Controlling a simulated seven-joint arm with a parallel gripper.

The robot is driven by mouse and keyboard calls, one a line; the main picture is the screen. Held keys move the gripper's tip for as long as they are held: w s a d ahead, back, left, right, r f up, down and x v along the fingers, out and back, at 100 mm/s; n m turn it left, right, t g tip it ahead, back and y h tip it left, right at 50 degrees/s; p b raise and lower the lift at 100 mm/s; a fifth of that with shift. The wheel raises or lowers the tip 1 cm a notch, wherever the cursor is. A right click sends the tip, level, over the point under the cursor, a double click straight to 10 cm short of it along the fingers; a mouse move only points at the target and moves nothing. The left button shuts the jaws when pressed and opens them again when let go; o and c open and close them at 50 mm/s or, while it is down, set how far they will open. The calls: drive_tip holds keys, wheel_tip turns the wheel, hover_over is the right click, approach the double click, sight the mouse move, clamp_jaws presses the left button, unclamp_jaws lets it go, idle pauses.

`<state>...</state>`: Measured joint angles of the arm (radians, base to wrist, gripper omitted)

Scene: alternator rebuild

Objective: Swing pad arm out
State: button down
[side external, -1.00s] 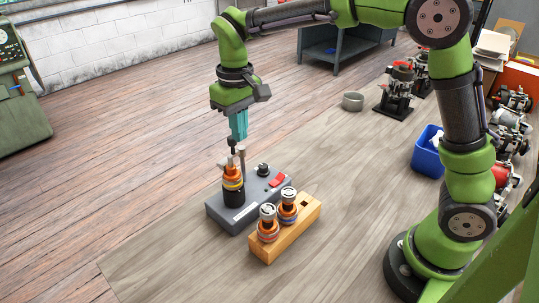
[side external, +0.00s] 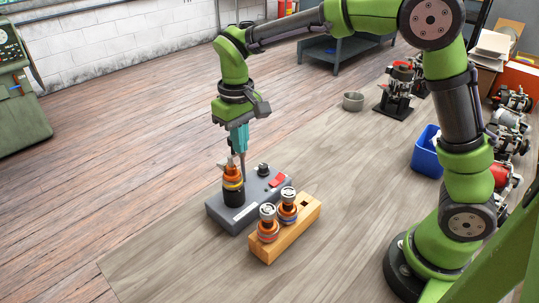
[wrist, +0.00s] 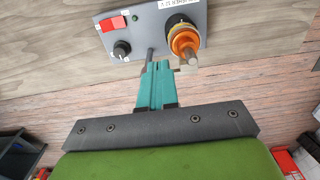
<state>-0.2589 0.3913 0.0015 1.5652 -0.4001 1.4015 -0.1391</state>
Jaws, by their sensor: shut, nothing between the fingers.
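The grey tester box (side external: 219,211) stands on the wooden tabletop, with a black cup on it holding an upright orange and copper rotor (side external: 232,173). The rotor also shows in the wrist view (wrist: 183,41). A slim metal post (side external: 243,168) rises beside the rotor; a dark rod there shows in the wrist view (wrist: 149,55). A short light metal piece, which looks like the pad arm (wrist: 188,61), lies over the rotor's near end. My gripper (side external: 236,152) is shut and empty, its teal fingers pointing down close beside the rotor top and post. I cannot tell whether it touches the pad arm.
The box has a red switch (wrist: 113,23) and a black knob (wrist: 122,47). A wooden block (side external: 294,234) with two more rotors stands in front of it. A blue bin (side external: 427,157), a grey cup (side external: 353,101) and several alternators lie to the right.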

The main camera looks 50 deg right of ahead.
drive_tip(key=shift+f, duration=0.4)
drive_tip(key=shift+w+a, duration=0.1)
drive_tip(key=shift+w, duration=0.05)
drive_tip(key=shift+w+a, duration=0.35)
drive_tip(key=shift+w, duration=0.35)
idle(0.3)
drive_tip(key=shift+w, duration=0.3)
drive_tip(key=shift+w+a, duration=0.1)
drive_tip(key=shift+w, duration=0.05)
wheel_tip(320, 180, up, 7)
idle(0.8)
